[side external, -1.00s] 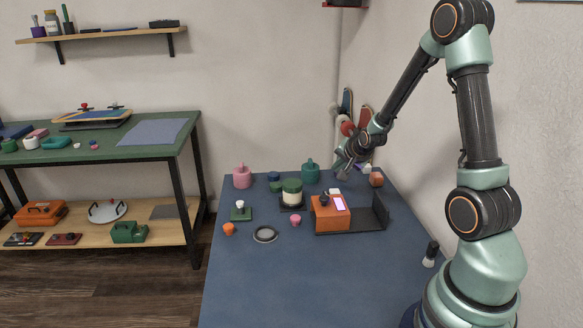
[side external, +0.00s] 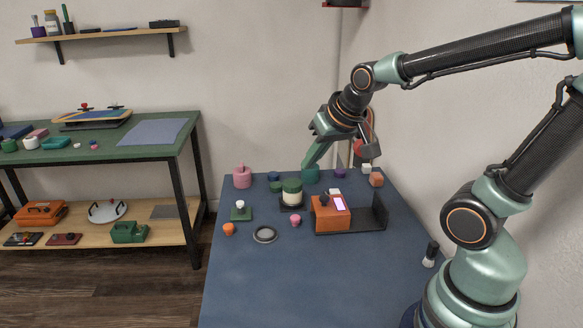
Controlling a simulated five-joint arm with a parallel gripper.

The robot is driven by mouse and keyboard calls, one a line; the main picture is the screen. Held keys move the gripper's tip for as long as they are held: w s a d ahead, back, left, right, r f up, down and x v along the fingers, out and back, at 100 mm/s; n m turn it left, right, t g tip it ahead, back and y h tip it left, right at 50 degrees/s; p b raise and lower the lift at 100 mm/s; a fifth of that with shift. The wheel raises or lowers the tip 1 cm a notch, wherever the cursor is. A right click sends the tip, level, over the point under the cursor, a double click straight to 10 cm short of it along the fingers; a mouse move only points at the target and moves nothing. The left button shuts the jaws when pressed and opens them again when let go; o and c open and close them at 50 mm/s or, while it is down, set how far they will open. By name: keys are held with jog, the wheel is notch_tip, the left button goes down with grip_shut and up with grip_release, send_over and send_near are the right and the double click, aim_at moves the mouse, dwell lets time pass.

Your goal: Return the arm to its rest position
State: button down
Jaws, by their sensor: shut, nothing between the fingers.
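My gripper (side external: 313,156) is raised over the back of the blue table (side external: 300,275) in the side external view. Its green finger end points down and to the left. It is shut and holds nothing. Its tip overlaps the top of a teal pot (side external: 311,175) in the picture; I cannot tell whether they touch. My arm is bent, with the upper link running nearly level from the right edge to the wrist.
An orange block (side external: 330,215) sits on a dark bracket (side external: 378,215). A brush (side external: 430,255) stands at the right. The table's front is clear.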

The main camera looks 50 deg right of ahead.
jog(key=s+a+r+n+g+y, duration=0.1)
jog(key=s+a+n, duration=0.3)
jog(key=s+a, duration=0.1)
jog(key=shift+s+r, duration=0.35)
jog(key=shift+s, duration=0.2)
dwell(3.8)
